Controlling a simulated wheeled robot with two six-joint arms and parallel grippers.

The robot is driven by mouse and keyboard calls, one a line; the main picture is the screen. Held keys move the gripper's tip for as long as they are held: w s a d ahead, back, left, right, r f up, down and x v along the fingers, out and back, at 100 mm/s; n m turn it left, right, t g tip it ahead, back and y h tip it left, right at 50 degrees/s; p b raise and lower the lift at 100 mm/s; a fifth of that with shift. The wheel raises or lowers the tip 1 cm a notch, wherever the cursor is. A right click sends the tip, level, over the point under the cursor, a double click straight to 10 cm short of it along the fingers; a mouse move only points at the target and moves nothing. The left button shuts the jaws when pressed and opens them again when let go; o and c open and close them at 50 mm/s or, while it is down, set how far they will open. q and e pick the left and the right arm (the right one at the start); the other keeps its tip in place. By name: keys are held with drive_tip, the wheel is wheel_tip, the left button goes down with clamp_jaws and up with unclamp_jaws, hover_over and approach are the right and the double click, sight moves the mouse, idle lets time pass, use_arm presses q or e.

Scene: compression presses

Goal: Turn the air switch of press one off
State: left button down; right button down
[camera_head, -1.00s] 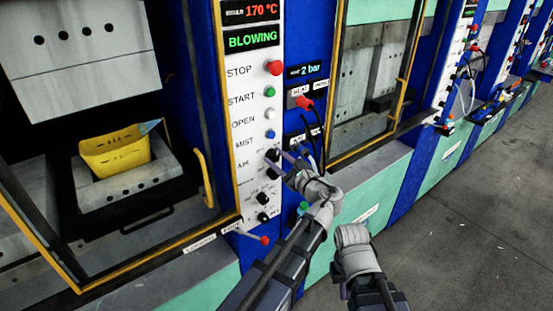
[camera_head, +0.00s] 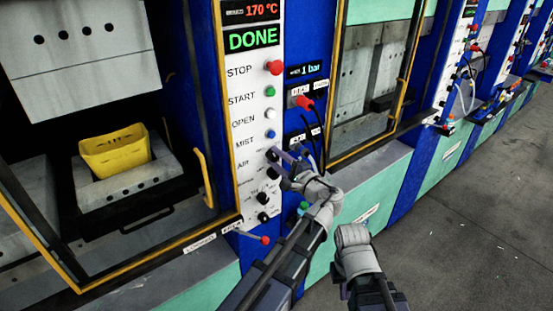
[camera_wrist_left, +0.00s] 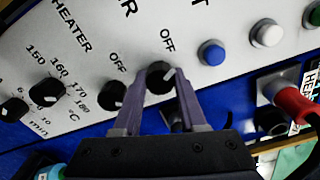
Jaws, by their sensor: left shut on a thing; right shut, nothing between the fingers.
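The air switch (camera_head: 272,155) is a black rotary knob beside the AIR label on the near press's white control panel (camera_head: 246,180). In the left wrist view, this knob (camera_wrist_left: 159,78) sits between the two purple fingers of my left gripper (camera_wrist_left: 160,82), which is shut on it. Its white pointer mark is tilted to the upper right, and an OFF label stands above it. In the head view my left gripper (camera_head: 279,160) reaches the panel from below right. My right gripper (camera_head: 343,290) is low in the head view, away from the panel, its fingers mostly hidden.
The display (camera_head: 251,39) reads DONE and the pressure readout (camera_head: 303,71) 1 bar. Another knob (camera_wrist_left: 112,95) is close beside the gripped one. Red, green, white and blue buttons are above. A yellow part (camera_head: 115,150) sits in the open press.

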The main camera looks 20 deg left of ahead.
use_arm(q)
drive_tip(key=shift+f+n, duration=0.1)
drive_tip(key=shift+n, duration=0.3)
drive_tip(key=shift+s, duration=0.1)
drive_tip(key=shift+c, duration=2.3)
unclamp_jaws()
